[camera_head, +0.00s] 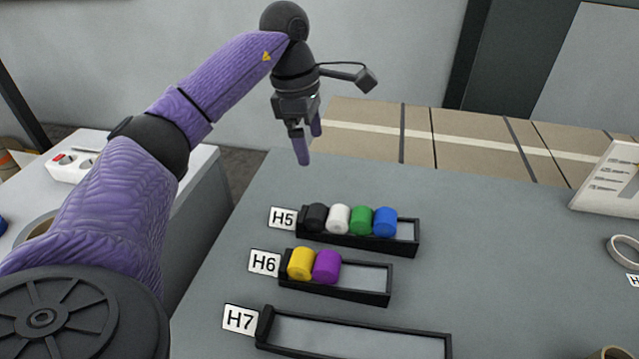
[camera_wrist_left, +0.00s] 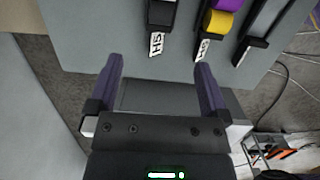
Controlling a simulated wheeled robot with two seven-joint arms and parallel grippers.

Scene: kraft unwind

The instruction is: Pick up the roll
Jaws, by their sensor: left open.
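The H5 rack (camera_head: 405,246) holds a black roll (camera_head: 315,217), a white roll (camera_head: 338,219), a green roll (camera_head: 361,221) and a blue roll (camera_head: 385,222) in a row. The H6 rack (camera_head: 375,298) holds a yellow roll (camera_head: 301,263) and a purple roll (camera_head: 326,267). The yellow roll (camera_wrist_left: 217,23) also shows at the top of the left wrist view. Which roll is meant cannot be told. My left gripper (camera_head: 309,148) is open and empty, raised beyond the H5 rack near the table's far left edge. In the left wrist view its fingers (camera_wrist_left: 160,68) are apart with nothing between them.
The H7 rack (camera_head: 350,334) is empty at the front. A white ring (camera_head: 622,252) and a sign (camera_head: 612,180) are at the right. A side table (camera_head: 200,165) stands at left.

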